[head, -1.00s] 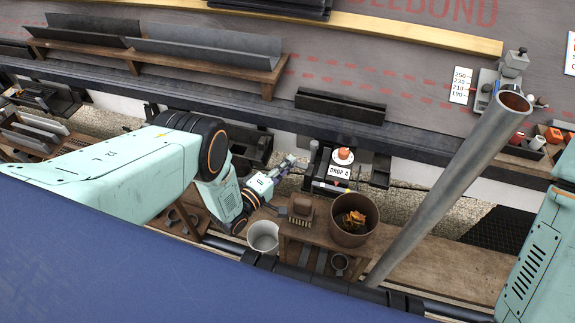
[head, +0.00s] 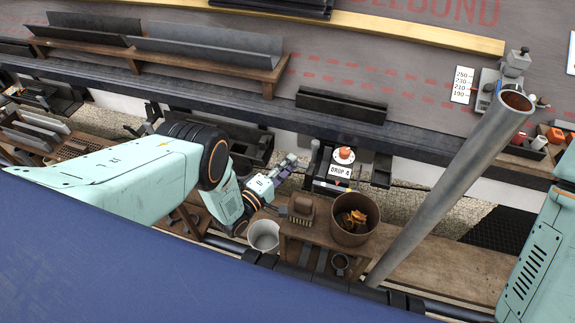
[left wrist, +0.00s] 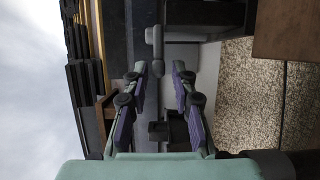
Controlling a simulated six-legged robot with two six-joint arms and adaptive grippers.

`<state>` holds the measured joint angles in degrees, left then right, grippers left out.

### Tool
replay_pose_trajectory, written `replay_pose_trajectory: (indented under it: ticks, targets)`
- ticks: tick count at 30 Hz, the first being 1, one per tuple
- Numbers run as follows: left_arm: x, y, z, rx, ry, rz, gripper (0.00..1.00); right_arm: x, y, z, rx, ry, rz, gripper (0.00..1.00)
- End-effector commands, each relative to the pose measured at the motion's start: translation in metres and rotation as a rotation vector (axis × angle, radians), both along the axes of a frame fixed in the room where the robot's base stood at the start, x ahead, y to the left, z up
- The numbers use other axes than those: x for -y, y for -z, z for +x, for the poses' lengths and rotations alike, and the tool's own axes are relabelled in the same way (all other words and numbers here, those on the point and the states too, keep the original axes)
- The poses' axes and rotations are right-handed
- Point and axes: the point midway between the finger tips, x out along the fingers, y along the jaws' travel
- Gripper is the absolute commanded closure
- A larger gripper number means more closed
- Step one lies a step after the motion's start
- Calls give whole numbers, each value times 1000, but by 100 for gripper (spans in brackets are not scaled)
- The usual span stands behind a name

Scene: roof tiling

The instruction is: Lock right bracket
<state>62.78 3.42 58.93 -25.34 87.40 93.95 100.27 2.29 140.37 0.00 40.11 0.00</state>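My left gripper (head: 288,163) reaches over the roof edge, left of the drop outlet box (head: 341,170) labelled DROP 4. In the left wrist view, its purple-padded fingers (left wrist: 159,92) stand apart. A grey lever with a rounded end (left wrist: 156,48) lies ahead of the fingertips, apart from them. A small dark block (left wrist: 168,131) shows between the finger bases. Dark brackets hang along the eave, one left of my gripper (head: 252,148) and one right of the outlet box (head: 381,171). I cannot tell which is the task's right bracket. My right gripper is out of view.
A steel downpipe (head: 450,190) leans across the right. A brown bucket (head: 352,238), a white bucket (head: 263,236) and a brush (head: 301,207) are near the plank below my left gripper. Gutter lengths (head: 210,42) rest on a wooden rack on the roof.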

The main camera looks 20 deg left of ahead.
Motion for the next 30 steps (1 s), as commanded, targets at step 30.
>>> replay_pose_trajectory:
  ticks: [30]
  targets:
    - [-40,1,-97,-2,-2,2,64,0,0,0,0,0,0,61]
